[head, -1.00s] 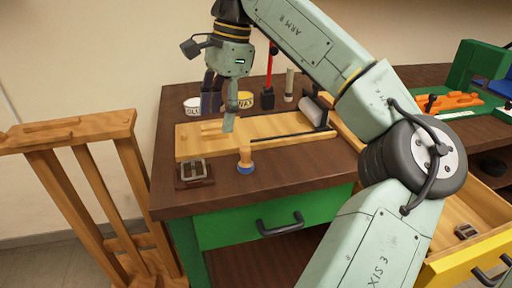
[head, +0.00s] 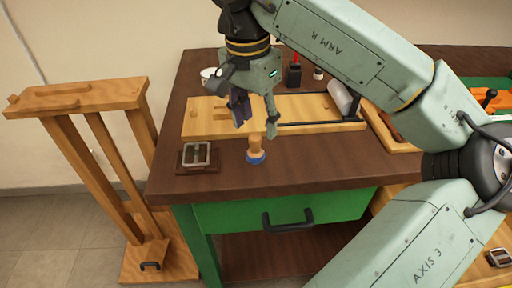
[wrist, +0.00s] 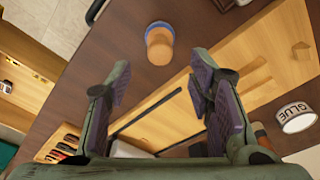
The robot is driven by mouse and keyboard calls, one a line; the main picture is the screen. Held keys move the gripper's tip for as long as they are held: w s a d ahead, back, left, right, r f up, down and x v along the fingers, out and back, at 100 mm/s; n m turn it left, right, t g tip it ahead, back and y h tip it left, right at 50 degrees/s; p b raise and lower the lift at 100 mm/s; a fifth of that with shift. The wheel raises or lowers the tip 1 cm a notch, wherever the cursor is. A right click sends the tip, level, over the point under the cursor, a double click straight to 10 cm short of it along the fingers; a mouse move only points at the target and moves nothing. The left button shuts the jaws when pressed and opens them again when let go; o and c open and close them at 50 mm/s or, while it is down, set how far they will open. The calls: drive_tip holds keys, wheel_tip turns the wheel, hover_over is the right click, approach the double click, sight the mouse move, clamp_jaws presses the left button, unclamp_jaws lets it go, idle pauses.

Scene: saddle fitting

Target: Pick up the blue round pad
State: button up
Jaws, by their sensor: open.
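The blue round pad (head: 256,158) stands upright on the dark brown tabletop, near its front edge, with a wooden knob handle on top. In the wrist view its blue rim (wrist: 155,27) shows around the lighter handle, beyond the fingertips and roughly midway between them. My gripper (head: 256,120) is open and empty. It is above the pad and slightly behind it in the head view, apart from it. In the wrist view both purple-padded fingers of my gripper (wrist: 160,68) are spread wide.
A metal buckle on a dark base (head: 196,155) sits left of the pad. A wooden board (head: 205,117) with a roller (head: 340,98) lies behind it. A glue tin (wrist: 296,118) shows in the wrist view. A wooden stand (head: 80,96) is left of the table.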

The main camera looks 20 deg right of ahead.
sight(255, 137)
drive_tip(key=f, duration=0.2)
drive_tip(key=f+p, duration=0.1)
drive_tip(key=f, duration=0.2)
drive_tip(key=shift+s+a, duration=0.15)
drive_tip(key=shift+a, duration=0.05)
drive_tip(key=shift+d+f, duration=0.1)
drive_tip(key=shift+f, duration=0.25)
drive_tip(key=shift+c, duration=0.3)
clamp_jaws()
